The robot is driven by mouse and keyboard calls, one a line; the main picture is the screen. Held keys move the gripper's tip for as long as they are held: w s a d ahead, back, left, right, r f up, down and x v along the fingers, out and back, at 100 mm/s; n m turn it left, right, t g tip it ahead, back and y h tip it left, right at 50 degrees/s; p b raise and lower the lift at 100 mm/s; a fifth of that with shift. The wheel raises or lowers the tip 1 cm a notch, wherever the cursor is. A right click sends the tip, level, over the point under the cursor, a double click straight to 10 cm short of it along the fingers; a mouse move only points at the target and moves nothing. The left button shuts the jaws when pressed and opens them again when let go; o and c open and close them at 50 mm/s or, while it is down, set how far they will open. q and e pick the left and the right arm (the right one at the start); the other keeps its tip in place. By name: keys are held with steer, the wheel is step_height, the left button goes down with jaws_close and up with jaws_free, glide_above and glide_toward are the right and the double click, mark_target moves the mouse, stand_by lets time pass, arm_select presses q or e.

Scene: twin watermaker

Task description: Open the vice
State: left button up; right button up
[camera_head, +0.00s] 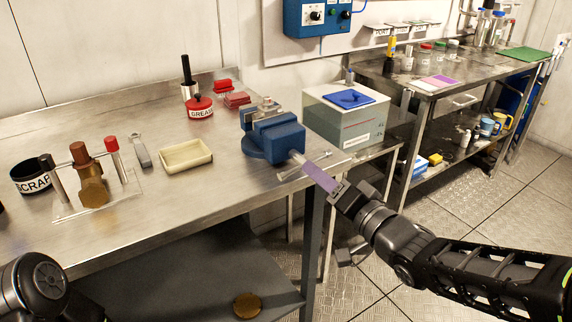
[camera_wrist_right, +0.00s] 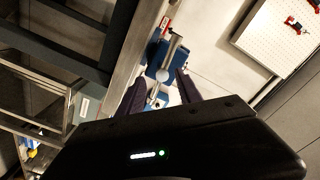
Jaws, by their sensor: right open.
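The blue vice (camera_head: 275,137) is fixed at the right end of the steel workbench. Its screw and a thin handle bar (camera_head: 300,170) stick out at the bench's front edge. My right gripper (camera_head: 311,168), with purple fingers, reaches in from the right close to the screw end. In the right wrist view, the vice (camera_wrist_right: 158,60) lies ahead, and the fingers of my gripper (camera_wrist_right: 162,88) are open on either side of the screw's round end. I cannot tell whether they touch the handle. My left arm shows only in part at the lower left; its gripper is out of view.
On the workbench (camera_head: 235,185) stand a cream tray (camera_head: 186,155), a red grease pot (camera_head: 200,107), a scrap pot (camera_head: 30,177) and a brass part on a stand (camera_head: 93,190).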

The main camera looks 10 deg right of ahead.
mark_target(299, 159)
steer(key=x, duration=0.7)
steer(key=shift+w+r+b, duration=0.15)
steer(key=shift+b, duration=0.2)
steer(key=shift+c, duration=0.3)
jaws_close()
stand_by(1.2)
